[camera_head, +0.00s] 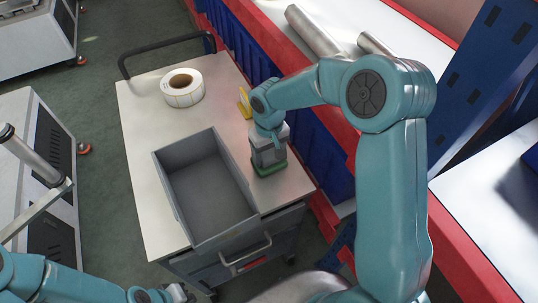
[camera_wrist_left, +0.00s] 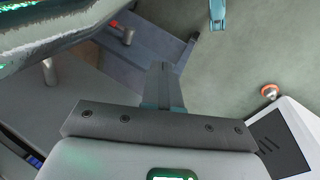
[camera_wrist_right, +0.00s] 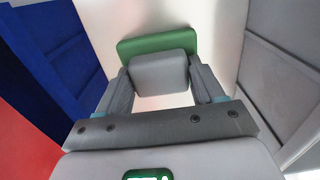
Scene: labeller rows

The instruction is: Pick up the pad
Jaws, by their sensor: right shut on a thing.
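The pad (camera_head: 269,167) is a small block with a green base and a grey upper part. It is at the right side of the cart top, beside the grey bin. My right gripper (camera_head: 267,150) points down over it and is shut on its grey part. In the right wrist view the grey part (camera_wrist_right: 160,75) sits between the two fingers, with the green base (camera_wrist_right: 155,43) beyond. Whether the base touches the cart top is hard to tell. My left gripper (camera_wrist_left: 165,85) is empty, its fingers together, low at the head view's bottom edge.
The cart top (camera_head: 140,130) carries an empty grey bin (camera_head: 205,190), a label roll (camera_head: 183,88) and a small yellow item (camera_head: 244,101) behind the right gripper. A red-edged bench with blue bins (camera_head: 255,60) runs along the right. Grey machines (camera_head: 40,180) stand at left.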

